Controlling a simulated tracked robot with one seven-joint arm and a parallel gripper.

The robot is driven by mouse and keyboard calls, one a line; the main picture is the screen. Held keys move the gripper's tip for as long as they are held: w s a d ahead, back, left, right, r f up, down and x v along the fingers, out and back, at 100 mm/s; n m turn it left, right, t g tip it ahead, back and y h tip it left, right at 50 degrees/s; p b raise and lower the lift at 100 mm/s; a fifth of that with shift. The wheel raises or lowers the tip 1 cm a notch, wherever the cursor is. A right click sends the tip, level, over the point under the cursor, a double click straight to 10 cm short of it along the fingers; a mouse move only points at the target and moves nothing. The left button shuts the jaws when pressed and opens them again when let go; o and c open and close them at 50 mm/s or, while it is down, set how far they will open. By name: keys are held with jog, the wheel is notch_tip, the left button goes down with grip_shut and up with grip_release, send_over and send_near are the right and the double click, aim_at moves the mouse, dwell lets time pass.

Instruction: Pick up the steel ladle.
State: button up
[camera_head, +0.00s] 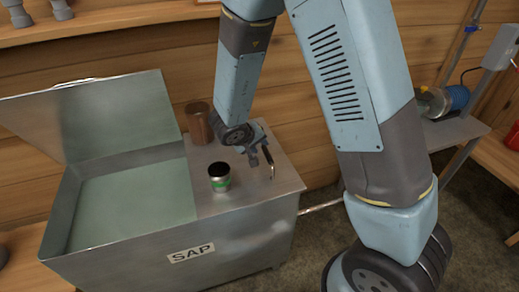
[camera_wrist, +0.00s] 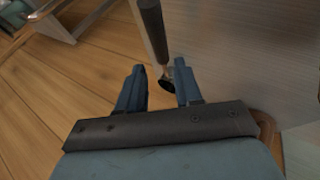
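A slender dark-handled tool, which looks like the steel ladle (camera_head: 271,168), stands at the right side of the metal tank top in the head view. Its dark handle (camera_wrist: 152,22) also shows in the wrist view, running down to a dark end between my fingertips. The bowl cannot be made out. My gripper (camera_head: 260,157) is low over the tank top, right beside the tool. In the wrist view my gripper (camera_wrist: 158,68) has its two blue fingers apart, with the lower end of the tool in or beyond the gap. I cannot tell whether either finger touches it.
The SAP tank (camera_head: 150,262) has its lid (camera_head: 95,115) raised on the left. A dark can with a green label (camera_head: 220,183) stands left of my gripper, and a brown cylinder (camera_head: 199,124) stands behind it. A bench (camera_head: 455,132) is at the right.

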aim_at(264, 148)
jog(key=x, duration=0.3)
jog(key=shift+s+f+x, duration=0.1)
jog(key=shift+s+x, duration=0.05)
jog(key=shift+x, duration=1.25)
jog(key=shift+s+f+x, duration=0.1)
jog(key=shift+f+x, duration=0.05)
jog(key=shift+x, duration=1.25)
jog(key=shift+a, duration=0.1)
grip_shut()
